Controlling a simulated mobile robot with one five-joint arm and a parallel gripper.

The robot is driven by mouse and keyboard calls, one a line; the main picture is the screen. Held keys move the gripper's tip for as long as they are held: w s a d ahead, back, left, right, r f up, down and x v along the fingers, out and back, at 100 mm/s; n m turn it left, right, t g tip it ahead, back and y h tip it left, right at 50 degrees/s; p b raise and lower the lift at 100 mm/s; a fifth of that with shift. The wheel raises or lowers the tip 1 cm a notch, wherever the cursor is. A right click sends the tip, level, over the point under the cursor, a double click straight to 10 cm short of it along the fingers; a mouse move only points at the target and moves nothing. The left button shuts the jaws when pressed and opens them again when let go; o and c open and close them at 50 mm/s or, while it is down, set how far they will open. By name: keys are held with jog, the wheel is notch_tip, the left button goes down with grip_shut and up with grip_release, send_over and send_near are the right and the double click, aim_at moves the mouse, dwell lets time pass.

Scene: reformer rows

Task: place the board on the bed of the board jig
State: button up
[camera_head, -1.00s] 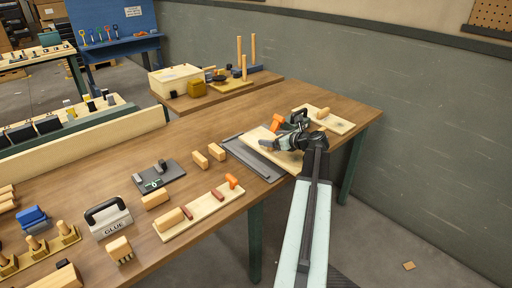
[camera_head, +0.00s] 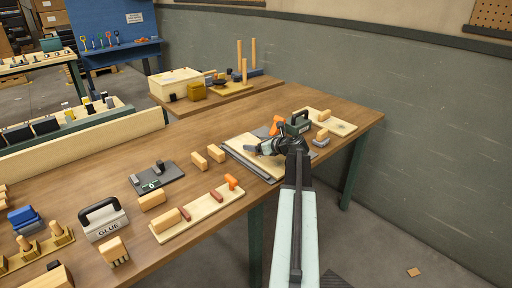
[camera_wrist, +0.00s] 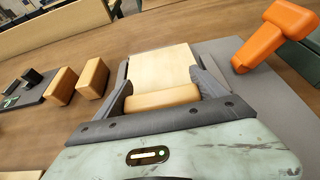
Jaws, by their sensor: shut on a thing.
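The board (camera_head: 241,141) is a pale flat wooden panel with a raised wooden grip block (camera_wrist: 161,98). My gripper (camera_head: 262,148) is shut on this block, with one dark finger on each side in the wrist view (camera_wrist: 163,86). The board jig's flat grey bed (camera_head: 262,173) lies beneath the board, showing along its left and near edges. An orange clamp handle (camera_head: 277,124) stands at the far right of the bed and shows in the wrist view (camera_wrist: 275,35). I cannot tell whether the board touches the bed.
Two small wooden blocks (camera_head: 207,157) stand left of the jig. A long strip with blocks (camera_head: 208,211) lies nearer. A dark-handled green tool (camera_head: 298,122), a small grey-based block (camera_head: 321,137) and another pale board (camera_head: 343,127) are to the right.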

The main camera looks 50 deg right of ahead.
jog(key=shift+f, duration=0.1)
jog(key=o, duration=1.9)
jog(key=shift+o, duration=0.2)
jog(key=shift+r, duration=0.35)
notch_tip(320, 180, up, 4)
jog(key=p, duration=0.4)
send_over(275, 161)
jog(key=w, duration=0.1)
jog(key=shift+w, duration=0.1)
jog(key=shift+s+r+p, duration=0.1)
jog(key=shift+s+p, duration=0.2)
jog(key=shift+s, duration=0.25)
